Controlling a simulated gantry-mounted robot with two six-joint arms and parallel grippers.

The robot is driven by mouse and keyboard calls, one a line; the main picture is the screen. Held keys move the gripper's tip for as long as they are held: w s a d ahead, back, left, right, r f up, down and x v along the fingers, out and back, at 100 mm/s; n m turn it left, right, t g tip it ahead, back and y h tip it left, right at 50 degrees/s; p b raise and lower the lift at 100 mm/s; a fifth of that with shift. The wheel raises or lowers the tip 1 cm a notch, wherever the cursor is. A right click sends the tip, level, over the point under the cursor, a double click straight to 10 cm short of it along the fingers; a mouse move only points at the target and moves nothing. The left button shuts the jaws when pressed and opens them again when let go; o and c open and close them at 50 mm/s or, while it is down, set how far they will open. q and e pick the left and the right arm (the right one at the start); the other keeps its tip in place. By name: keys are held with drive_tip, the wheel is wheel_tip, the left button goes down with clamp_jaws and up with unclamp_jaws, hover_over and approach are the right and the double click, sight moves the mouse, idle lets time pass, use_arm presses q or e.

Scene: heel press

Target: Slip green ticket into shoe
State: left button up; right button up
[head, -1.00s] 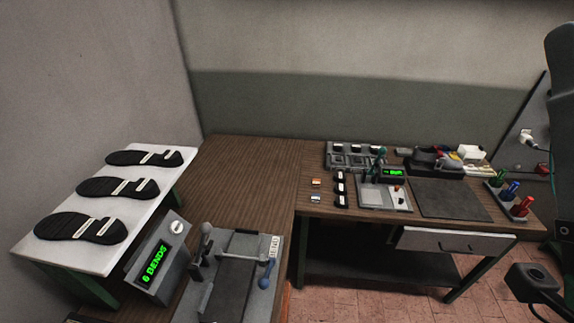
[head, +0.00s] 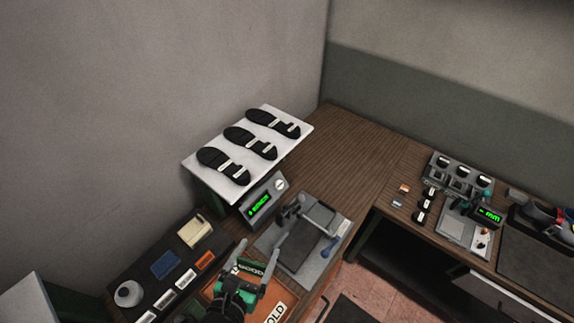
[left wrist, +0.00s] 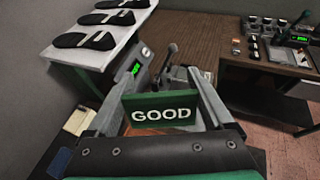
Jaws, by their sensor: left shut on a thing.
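My left gripper (head: 258,250) is shut on the green ticket (head: 249,267), low in the middle of the head view. In the left wrist view the ticket (left wrist: 160,112) reads GOOD and stands face-on between the fingers. Three black shoe soles (head: 250,143) with pale strips lie in a row on a white stand (head: 215,176), ahead of the gripper. A dark and red item (head: 545,221) at the right edge may be a shoe; it is cut off, so I cannot tell. My right gripper is out of view.
A grey press-like fixture (head: 327,215) with levers and a box with a green display (head: 260,203) stand just beyond the gripper. A dark tray (head: 148,266) with small items lies left. Orange surface with HOLD lettering (head: 276,313) is below. Bare wooden bench (head: 345,150) is free.

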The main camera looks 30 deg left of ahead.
sight(238, 267)
use_arm(q)
drive_tip(key=s+a+f+n+y, duration=0.2)
drive_tip(key=a, duration=0.1)
drive_tip(key=shift+f+g, duration=0.25)
drive_tip(key=shift+g, duration=0.15)
drive_tip(key=s+a+f+n+g+y+b, duration=0.2)
drive_tip(key=a+f+n+g+b, duration=0.3)
drive_tip(key=f+b, duration=0.5)
drive_tip(key=s+a+f+n+g+y+b, duration=0.2)
drive_tip(key=a+f+n+g+y+b, duration=0.3)
drive_tip(key=a+f+b, duration=0.5)
drive_tip(key=n+g+b, duration=0.1)
drive_tip(key=b, duration=0.7)
drive_tip(key=shift+s+f+n, duration=0.3)
drive_tip(key=shift+n, duration=0.1)
